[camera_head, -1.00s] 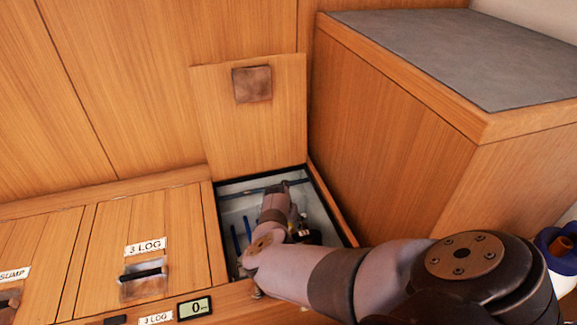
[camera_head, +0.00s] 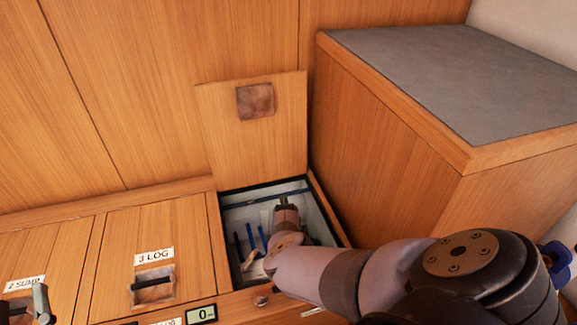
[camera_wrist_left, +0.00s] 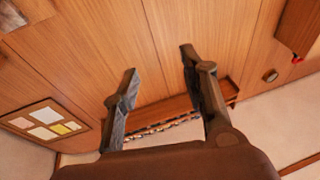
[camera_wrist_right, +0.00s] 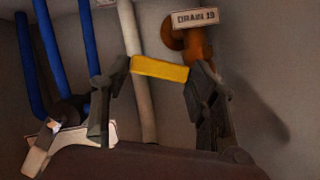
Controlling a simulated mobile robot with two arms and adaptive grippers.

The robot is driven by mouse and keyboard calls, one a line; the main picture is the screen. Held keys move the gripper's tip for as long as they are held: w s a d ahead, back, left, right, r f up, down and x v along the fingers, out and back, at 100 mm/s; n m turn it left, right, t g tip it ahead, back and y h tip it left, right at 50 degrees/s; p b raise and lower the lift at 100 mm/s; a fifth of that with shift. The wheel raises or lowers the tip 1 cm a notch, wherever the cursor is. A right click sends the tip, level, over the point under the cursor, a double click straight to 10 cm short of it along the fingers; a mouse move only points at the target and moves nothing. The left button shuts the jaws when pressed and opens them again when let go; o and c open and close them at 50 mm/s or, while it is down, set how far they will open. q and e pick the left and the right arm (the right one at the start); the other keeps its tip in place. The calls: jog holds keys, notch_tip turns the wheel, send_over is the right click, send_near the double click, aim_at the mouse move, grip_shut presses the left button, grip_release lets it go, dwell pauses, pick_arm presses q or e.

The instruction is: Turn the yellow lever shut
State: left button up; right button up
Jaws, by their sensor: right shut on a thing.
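The yellow lever (camera_wrist_right: 160,69) shows in the right wrist view, lying across the picture in front of a pale pipe (camera_wrist_right: 138,60). Its right end is by an orange-brown fitting (camera_wrist_right: 197,44) with a "DRAIN 13" label (camera_wrist_right: 195,17). My right gripper (camera_wrist_right: 157,80) has a finger at each end of the lever and is shut on it. My left gripper (camera_wrist_left: 157,75) is open and empty in the left wrist view, facing wood panelling.
Several blue pipes (camera_wrist_right: 85,40) stand left of the lever; a small white object (camera_wrist_right: 75,140) lies close to the left finger. The compartment's raised lid (camera_head: 255,140) leans behind it. A wooden cabinet (camera_head: 385,150) stands close on the right. The "3 LOG" hatch (camera_head: 140,225) is shut.

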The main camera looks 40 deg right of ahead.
jog(key=shift+s+f, duration=0.1)
jog(key=shift+s, duration=0.05)
dwell(0.3)
jog(key=o, duration=1.7)
jog(key=shift+v, duration=3.7)
jog(key=shift+c, duration=0.4)
